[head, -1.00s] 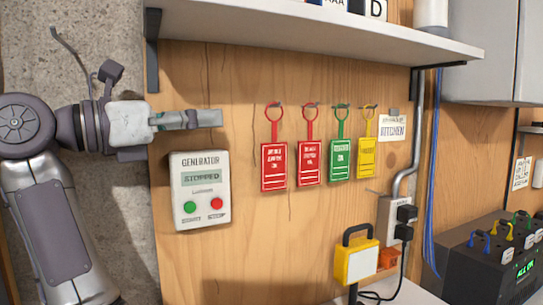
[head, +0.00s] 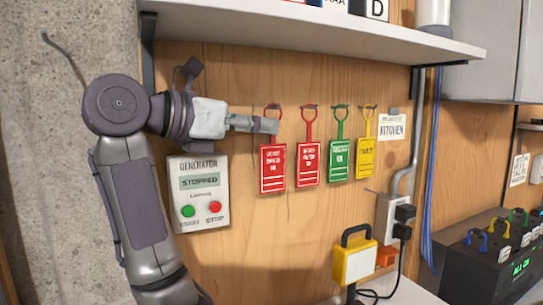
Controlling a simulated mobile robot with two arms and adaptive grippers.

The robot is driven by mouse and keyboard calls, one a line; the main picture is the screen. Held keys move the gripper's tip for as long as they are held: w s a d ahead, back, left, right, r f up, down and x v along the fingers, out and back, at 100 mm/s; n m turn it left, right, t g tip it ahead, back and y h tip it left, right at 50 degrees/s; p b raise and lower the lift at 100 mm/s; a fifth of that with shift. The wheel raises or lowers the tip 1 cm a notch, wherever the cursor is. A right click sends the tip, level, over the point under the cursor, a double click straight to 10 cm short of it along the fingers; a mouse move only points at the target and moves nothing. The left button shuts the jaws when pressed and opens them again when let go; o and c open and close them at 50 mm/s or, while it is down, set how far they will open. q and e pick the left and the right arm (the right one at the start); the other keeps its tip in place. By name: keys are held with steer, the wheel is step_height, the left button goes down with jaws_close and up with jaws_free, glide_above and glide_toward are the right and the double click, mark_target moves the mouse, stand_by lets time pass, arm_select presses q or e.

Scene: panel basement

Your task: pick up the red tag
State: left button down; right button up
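Two red tags hang on the wooden panel in the head view. The left red tag (head: 272,168) and the right red tag (head: 308,163) each hang upright by a loop from a hook. The fingers cover part of that neck. I see the fingers from the side, so I cannot tell whether they are open, shut or touching the tag.
A green tag (head: 340,158) and a yellow tag (head: 366,157) hang to the right. A shelf (head: 310,36) runs above. A yellow lamp (head: 355,262) stands below right. Bare panel lies under the tags.

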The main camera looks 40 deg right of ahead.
mark_target(274, 118)
steer(key=d, duration=0.3)
steer(key=shift+s+f, duration=0.1)
steer(key=shift+f, duration=0.05)
steer(key=shift+d, duration=0.2)
steer(key=shift+a, duration=0.2)
jaws_close()
arm_select(q)
steer(key=shift+s+a+r, duration=0.35)
steer(key=shift+s+a, duration=0.15)
steer(key=shift+s, duration=0.1)
steer(key=shift+r, duration=0.15)
arm_select(e)
steer(key=shift+r+p, duration=0.7)
steer(key=shift+r, duration=0.05)
arm_select(q)
steer(key=shift+d+r, duration=0.15)
steer(key=shift+r, duration=0.25)
arm_select(e)
steer(key=shift+s+f, duration=0.1)
